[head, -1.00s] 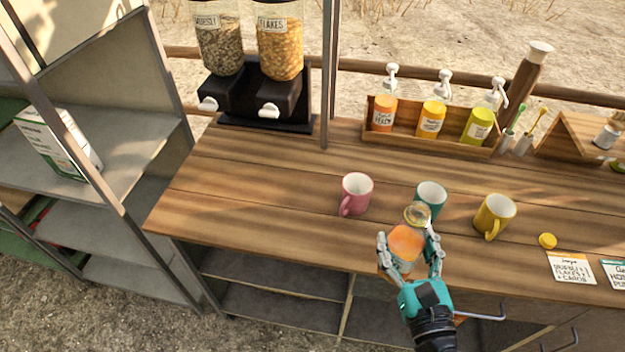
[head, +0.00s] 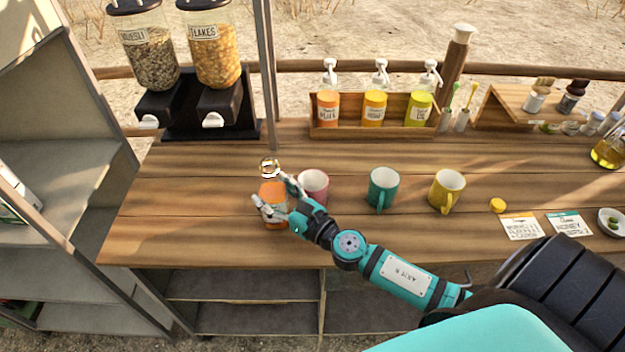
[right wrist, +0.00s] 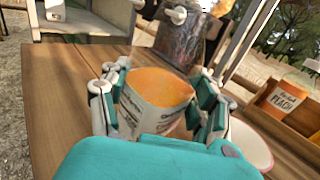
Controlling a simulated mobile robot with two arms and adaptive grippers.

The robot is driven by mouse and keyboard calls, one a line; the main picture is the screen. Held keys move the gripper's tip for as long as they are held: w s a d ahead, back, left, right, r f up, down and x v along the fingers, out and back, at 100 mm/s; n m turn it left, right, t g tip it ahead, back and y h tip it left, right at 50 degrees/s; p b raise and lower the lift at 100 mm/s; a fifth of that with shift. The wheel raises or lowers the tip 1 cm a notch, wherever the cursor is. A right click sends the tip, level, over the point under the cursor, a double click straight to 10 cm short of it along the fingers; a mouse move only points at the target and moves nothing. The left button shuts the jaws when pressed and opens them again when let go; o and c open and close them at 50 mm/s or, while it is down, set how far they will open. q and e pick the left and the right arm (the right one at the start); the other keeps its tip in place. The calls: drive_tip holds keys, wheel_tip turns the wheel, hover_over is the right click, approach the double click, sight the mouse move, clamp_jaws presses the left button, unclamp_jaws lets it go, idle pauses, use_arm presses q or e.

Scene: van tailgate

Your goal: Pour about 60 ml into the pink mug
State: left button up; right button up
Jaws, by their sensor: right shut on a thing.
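My right gripper (head: 275,208) is shut around a clear bottle (head: 272,192) of orange liquid with a white label. The bottle stands roughly upright just left of the pink mug (head: 315,184), its open neck above the mug's rim height. In the right wrist view the bottle (right wrist: 150,105) sits between both fingers (right wrist: 160,98), the orange liquid showing above the label. The pink mug's white inside looks empty in the head view; the gripper covers part of its lower side. I cannot tell whether the bottle's base touches the counter. My left gripper is not in view.
A teal mug (head: 383,190) and a yellow mug (head: 447,191) stand to the right, with a yellow cap (head: 498,205) and cards beyond. Cereal dispensers (head: 200,95) stand at back left, pump bottles in a wooden box (head: 340,129) behind. The counter's left end (head: 165,215) is clear.

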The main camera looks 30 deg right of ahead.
drive_tip(key=shift+w+d, duration=0.15)
drive_tip(key=shift+w, duration=0.25)
